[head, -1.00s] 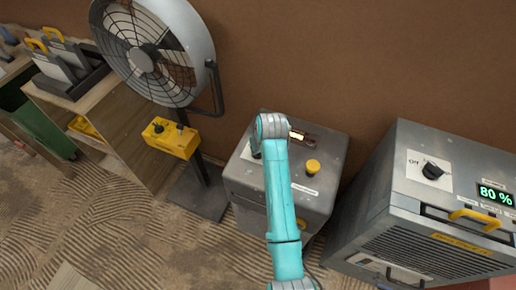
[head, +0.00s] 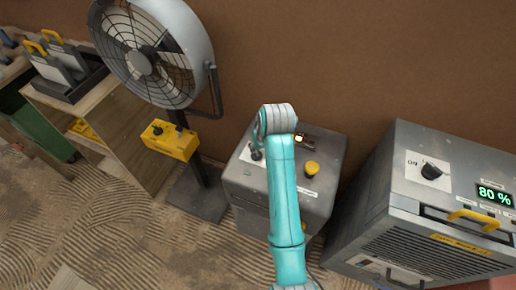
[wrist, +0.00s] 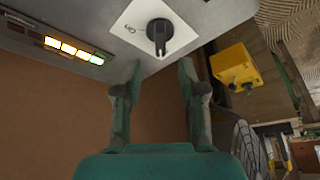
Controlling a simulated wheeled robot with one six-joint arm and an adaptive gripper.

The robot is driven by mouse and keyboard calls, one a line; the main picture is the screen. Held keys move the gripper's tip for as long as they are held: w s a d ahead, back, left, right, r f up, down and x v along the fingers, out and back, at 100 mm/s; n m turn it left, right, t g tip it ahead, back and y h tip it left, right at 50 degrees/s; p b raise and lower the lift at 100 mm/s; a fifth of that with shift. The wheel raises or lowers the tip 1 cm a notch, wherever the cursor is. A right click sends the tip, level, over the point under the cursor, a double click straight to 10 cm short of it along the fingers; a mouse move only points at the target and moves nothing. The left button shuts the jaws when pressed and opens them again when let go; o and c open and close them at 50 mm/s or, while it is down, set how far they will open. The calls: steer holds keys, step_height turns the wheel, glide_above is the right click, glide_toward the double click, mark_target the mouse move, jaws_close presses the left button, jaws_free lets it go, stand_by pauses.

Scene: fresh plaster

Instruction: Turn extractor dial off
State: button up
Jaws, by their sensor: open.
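The grey metal box (head: 318,190) stands in the middle of the head view, with a black dial (head: 256,155) at its upper left, just left of my arm. The wrist view shows this dial (wrist: 159,34) on a white plate (wrist: 133,27) with a small printed mark I cannot read for sure. My gripper (wrist: 160,68) is open and empty. Its two fingers point at the dial from below in the wrist view, one to each side, with a visible gap before it. In the head view my arm mostly hides the gripper.
The box has a lit bar gauge (wrist: 74,49) and a yellow button (head: 312,168). A fan (head: 150,55) with a yellow control box (head: 170,140) stands left. A larger grey machine (head: 420,210) with its own black dial (head: 431,171) stands right. A brown wall is behind.

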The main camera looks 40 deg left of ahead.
steer(key=shift+v, duration=2.6)
steer(key=shift+s, duration=0.1)
